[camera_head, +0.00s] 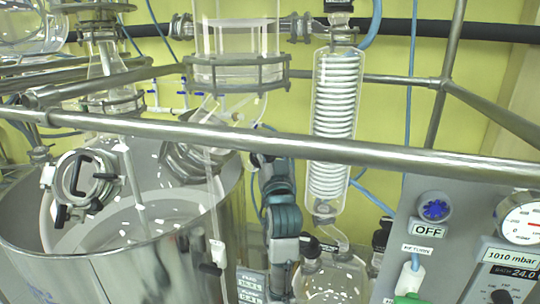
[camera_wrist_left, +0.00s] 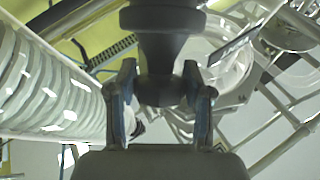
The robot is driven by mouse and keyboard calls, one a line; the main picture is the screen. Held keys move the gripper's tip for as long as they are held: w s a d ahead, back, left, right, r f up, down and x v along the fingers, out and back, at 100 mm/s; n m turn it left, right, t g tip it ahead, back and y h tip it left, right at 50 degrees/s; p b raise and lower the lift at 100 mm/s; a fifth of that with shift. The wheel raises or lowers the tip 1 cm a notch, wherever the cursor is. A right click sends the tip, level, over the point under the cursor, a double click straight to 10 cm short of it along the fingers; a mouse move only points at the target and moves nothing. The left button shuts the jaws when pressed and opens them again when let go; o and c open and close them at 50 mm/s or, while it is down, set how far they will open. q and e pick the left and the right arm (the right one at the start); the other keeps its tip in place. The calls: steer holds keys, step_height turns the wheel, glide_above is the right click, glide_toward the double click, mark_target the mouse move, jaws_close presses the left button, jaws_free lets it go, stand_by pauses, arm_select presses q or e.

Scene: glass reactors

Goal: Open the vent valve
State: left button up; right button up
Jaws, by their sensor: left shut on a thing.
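My left gripper (camera_wrist_left: 160,102) has its two fingers closed around a dark, knob-like part (camera_wrist_left: 160,45) in the left wrist view. The part comes down from the top edge and narrows between the fingers. I cannot tell for certain that it is the vent valve's handle. In the head view, a dark grey-blue arm section, apparently mine (camera_head: 283,215), stands left of the coiled condenser, with its upper end near the glass pipework. The fingertips and their contact are not clear there. My right gripper is not in view.
The coiled glass condenser (camera_head: 336,110) is close on the right and shows at left in the wrist view (camera_wrist_left: 45,85). A steel rail (camera_head: 400,157) crosses in front. A large steel vessel (camera_head: 130,265) stands at left, a control panel (camera_head: 445,215) at right.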

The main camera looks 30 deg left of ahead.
arm_select(q)
steer(key=n+g+y+b, duration=0.1)
steer(key=n, duration=0.1)
steer(key=n+g+y, duration=0.2)
steer(key=n+g+y+b, duration=0.1)
steer(key=n+g+y, duration=0.1)
steer(key=shift+w+d+f+b, duration=0.1)
steer(key=shift+w+f+b, duration=0.15)
steer(key=shift+f+b, duration=0.1)
steer(key=n+g+y, duration=0.2)
steer(key=n+g, duration=0.1)
steer(key=g, duration=0.1)
steer(key=shift+r+n, duration=0.15)
steer(key=shift+n, duration=0.25)
steer(key=shift+r+n+g, duration=0.1)
steer(key=shift+n+g, duration=0.7)
steer(key=n+g+y+p, duration=0.1)
steer(key=n+g, duration=0.1)
steer(key=g, duration=0.1)
steer(key=shift+r+n, duration=0.15)
steer(key=shift+n, duration=0.25)
steer(key=n+g+p, duration=0.2)
steer(key=n+g, duration=0.1)
steer(key=g, duration=0.1)
steer(key=shift+n+g+h+p, duration=0.3)
steer(key=shift+n+g+p, duration=0.15)
steer(key=shift+n+g, duration=0.15)
